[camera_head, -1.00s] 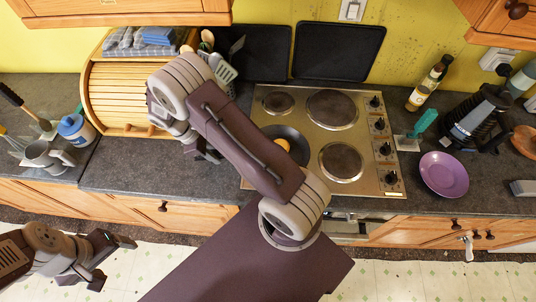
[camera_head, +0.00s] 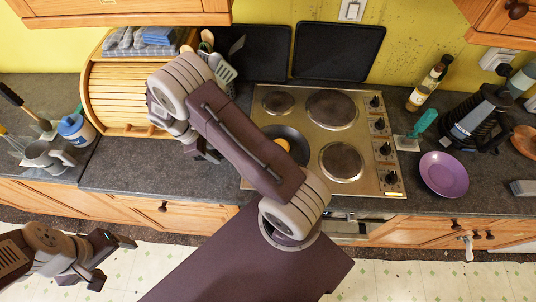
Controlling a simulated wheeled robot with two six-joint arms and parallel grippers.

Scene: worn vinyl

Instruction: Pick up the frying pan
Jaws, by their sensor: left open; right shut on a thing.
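The dark frying pan (camera_head: 301,150) sits over the front left burner of the stove, with a small orange-yellow item (camera_head: 283,144) in it. My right arm crosses in front and hides the pan's left part and its handle. My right gripper (camera_head: 208,151) is left of the stove, low over the counter, and is shut on the pan's handle, though the grip itself is mostly hidden. Whether the pan is clear of the burner cannot be told. My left gripper (camera_head: 112,262) is open and empty over the floor at the lower left, away from the counter.
The stove (camera_head: 372,188) has knobs along its right side. A wooden bread box (camera_head: 112,95) and a utensil holder stand behind my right gripper. A grey mug (camera_head: 45,156) is at the left. A purple plate (camera_head: 444,175), a bottle and a black kettle-like item are at the right.

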